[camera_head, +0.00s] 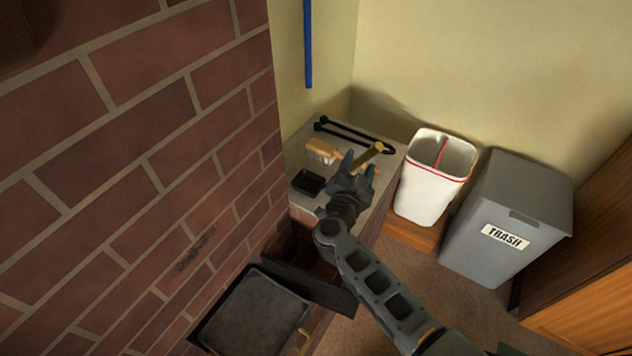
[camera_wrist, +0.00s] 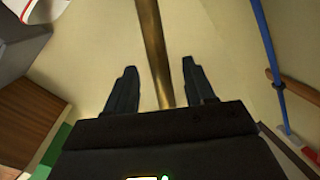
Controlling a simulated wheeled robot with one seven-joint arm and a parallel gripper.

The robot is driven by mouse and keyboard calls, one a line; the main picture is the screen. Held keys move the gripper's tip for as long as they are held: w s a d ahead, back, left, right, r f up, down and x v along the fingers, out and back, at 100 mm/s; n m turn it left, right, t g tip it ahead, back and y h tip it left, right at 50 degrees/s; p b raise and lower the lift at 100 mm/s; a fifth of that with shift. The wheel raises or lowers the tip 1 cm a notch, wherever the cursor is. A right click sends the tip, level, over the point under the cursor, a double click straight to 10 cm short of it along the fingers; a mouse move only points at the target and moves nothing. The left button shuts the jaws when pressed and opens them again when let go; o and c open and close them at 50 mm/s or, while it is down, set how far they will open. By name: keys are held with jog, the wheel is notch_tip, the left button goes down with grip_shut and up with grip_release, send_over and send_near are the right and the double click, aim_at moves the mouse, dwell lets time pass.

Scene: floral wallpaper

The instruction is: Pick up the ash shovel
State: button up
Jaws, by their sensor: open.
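The ash shovel seems to be the black pan (camera_head: 308,182) with a brass handle (camera_head: 374,150) on the grey ledge (camera_head: 384,205). My gripper covers the stretch between pan and handle, so I cannot see the join. My gripper (camera_head: 358,164) is above the ledge with its fingers apart, around or just over the handle. In the wrist view the brass handle (camera_wrist: 151,40) runs between the two open fingers (camera_wrist: 159,66). A gap shows on both sides of it, and its near end is hidden behind the gripper body.
A wooden-handled brush (camera_head: 325,150) and a black fire tool (camera_head: 355,135) lie on the ledge. A brick wall (camera_head: 150,150) stands left. A white bin (camera_head: 428,190) and a grey trash bin (camera_head: 520,205) stand right. A dark tray (camera_head: 255,310) is below. A blue pole (camera_head: 308,45) hangs behind.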

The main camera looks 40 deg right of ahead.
jog(key=shift+x, duration=0.85)
grip_shut()
jog(key=shift+w, duration=0.1)
